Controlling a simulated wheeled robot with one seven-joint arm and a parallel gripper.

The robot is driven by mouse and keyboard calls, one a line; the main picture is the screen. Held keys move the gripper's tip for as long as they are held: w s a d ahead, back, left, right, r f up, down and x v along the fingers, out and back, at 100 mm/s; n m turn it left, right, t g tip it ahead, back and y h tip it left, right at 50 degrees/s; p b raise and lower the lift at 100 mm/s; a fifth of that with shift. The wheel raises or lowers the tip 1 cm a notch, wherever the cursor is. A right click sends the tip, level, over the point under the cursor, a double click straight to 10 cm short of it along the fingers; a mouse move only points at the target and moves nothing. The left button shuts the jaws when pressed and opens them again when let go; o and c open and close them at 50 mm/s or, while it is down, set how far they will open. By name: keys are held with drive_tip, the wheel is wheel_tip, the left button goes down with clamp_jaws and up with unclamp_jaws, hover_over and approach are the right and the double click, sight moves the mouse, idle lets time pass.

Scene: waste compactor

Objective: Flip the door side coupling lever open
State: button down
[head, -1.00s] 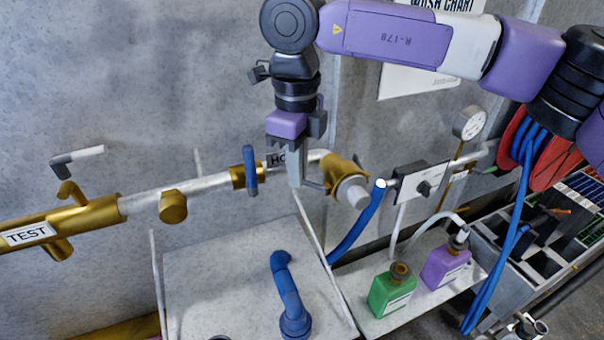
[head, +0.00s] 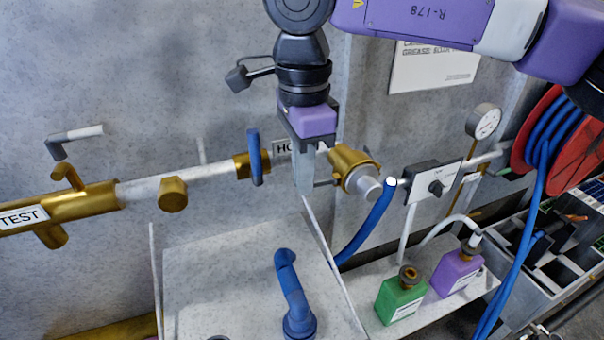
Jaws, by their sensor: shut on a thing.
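The brass coupling (head: 352,168) with a grey end sits on the pipe along the wall, right of the HO label. A thin grey lever (head: 324,183) juts left from the coupling toward my gripper. My gripper (head: 304,188) points down from above, with its grey fingers just left of the coupling, shut on the end of that lever. The fingers hide the lever's tip and part of the pipe.
A blue valve handle (head: 254,157) stands close left of my gripper. Below are a grey box top with a blue bent pipe (head: 290,290), a green bottle (head: 400,295) and a purple bottle (head: 457,273).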

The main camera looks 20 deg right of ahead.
drive_tip(key=shift+s+r+n, duration=0.1)
drive_tip(key=shift+s+n, duration=0.05)
drive_tip(key=shift+n, duration=0.25)
drive_tip(key=c, duration=1.9)
unclamp_jaws()
drive_tip(key=shift+r+b, duration=0.55)
drive_tip(key=shift+r, duration=3.3)
